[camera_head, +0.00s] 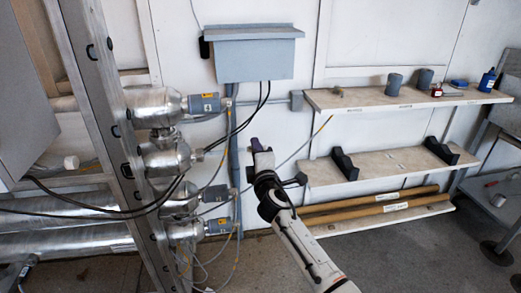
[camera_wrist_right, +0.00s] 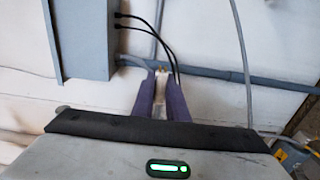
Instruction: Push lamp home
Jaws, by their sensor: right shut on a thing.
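My right gripper (camera_head: 256,146) is in front of the white wall, right of the reactor ends and below the grey wall box. In the right wrist view its two purple fingers (camera_wrist_right: 162,92) are shut on a narrow pale piece with small brass-coloured tips (camera_wrist_right: 161,76), which may be the lamp's end. The rest of this piece is hidden. Several rounded metal reactor ends (camera_head: 155,107) are stacked at the left, with grey plugs (camera_head: 204,103) bearing yellow labels. The gripper is apart from them. I cannot make out a lamp in the head view. My left gripper is not in view.
A grey box (camera_head: 254,56) hangs on the wall with black cables below it. A metal upright (camera_head: 105,110) stands before the reactor tubes. An upper shelf (camera_head: 350,98) holds cups and bottles; a lower shelf (camera_head: 390,165) holds black cradles. Loose cables hang near the plugs.

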